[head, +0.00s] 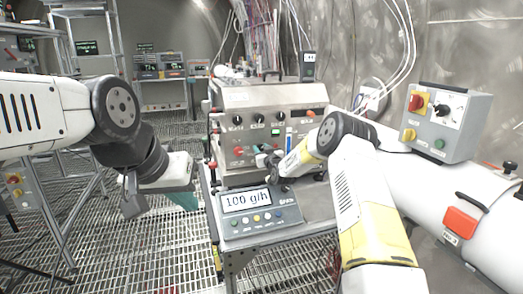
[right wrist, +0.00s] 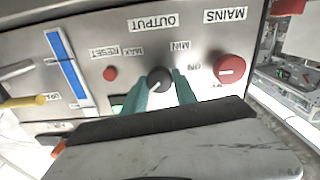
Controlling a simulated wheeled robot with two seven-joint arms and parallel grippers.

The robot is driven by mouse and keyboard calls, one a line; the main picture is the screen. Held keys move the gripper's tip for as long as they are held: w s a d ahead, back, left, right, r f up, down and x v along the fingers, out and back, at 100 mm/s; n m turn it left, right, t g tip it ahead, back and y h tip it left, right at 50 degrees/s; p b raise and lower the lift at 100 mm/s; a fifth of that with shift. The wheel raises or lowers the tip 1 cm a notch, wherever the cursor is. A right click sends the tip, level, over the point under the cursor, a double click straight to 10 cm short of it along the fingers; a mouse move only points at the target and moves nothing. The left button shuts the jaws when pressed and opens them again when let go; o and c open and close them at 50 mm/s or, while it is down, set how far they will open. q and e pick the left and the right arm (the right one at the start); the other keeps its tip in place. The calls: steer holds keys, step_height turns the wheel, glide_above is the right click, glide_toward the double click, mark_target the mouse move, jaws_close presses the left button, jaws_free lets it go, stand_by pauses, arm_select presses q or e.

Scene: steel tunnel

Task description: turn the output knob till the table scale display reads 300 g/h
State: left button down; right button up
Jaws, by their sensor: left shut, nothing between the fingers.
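The table scale (head: 258,217) stands at the front of the bench, and its display (head: 245,200) reads 100 g/h. The output knob (right wrist: 158,77) is a black knob under the OUTPUT label, between MIN and MAX, on a steel panel that appears upside down in the right wrist view. My right gripper (right wrist: 160,92) has its teal fingers on both sides of the knob, seemingly touching it. In the head view my right gripper (head: 264,157) is at the lower panel and largely hides the knob. My left gripper (head: 188,199) is shut and empty, left of the scale.
In the right wrist view a red mains knob (right wrist: 229,68) and a red reset button (right wrist: 110,73) flank the output knob. The steel cabinet (head: 268,97) has more knobs above. A grey control box (head: 445,122) stands at the right. Open grating floor lies left.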

jaws_close()
steer(key=shift+m, duration=0.4)
steer(key=m, duration=0.2)
steer(key=shift+m, duration=0.4)
steer(key=shift+f+m, duration=0.1)
steer(key=shift+m, duration=1.9)
steer(key=o, duration=1.1)
jaws_free()
